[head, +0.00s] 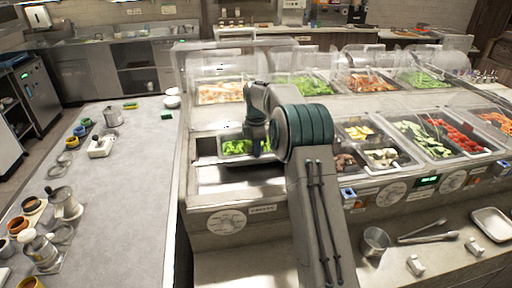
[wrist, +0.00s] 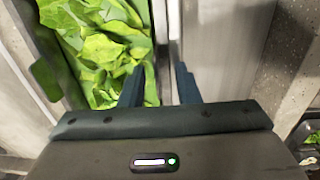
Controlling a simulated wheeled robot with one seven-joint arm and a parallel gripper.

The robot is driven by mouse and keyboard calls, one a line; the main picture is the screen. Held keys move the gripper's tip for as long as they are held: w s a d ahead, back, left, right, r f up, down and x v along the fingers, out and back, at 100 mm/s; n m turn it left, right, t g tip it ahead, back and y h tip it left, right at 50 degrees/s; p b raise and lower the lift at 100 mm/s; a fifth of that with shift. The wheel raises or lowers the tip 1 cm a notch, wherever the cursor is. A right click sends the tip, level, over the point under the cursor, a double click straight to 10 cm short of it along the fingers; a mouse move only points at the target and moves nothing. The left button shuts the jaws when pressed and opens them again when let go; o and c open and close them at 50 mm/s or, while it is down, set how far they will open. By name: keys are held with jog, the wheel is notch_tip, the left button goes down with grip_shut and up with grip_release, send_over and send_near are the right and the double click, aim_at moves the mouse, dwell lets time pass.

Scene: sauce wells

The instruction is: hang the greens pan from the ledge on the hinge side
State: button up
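The greens pan (head: 222,154), full of green leaves, is at the left end of the counter, beside the column of my arm. In the wrist view its leaves (wrist: 105,50) fill the left half and its pale metal side wall (wrist: 160,45) runs up the middle. My gripper (wrist: 160,82) is over this wall, one finger on the leaf side and one on the outer side. The fingers stand apart with visible room between them. Contact with the wall cannot be told. My wrist hides part of the pan in the head view. The hinge-side ledge is not clearly identifiable.
A bare steel surface (head: 235,182) lies in front of the pan, above the GREENS label (head: 263,209). Other food pans (head: 425,138) stand to the right under clear covers. A steel cup (head: 375,242) and tongs (head: 428,237) lie on the front shelf. A long grey table (head: 120,190) is at left.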

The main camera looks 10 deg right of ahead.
jog(key=shift+s+f, duration=0.3)
jog(key=shift+f, duration=0.3)
notch_tip(320, 180, up, 15)
jog(key=shift+b, duration=0.3)
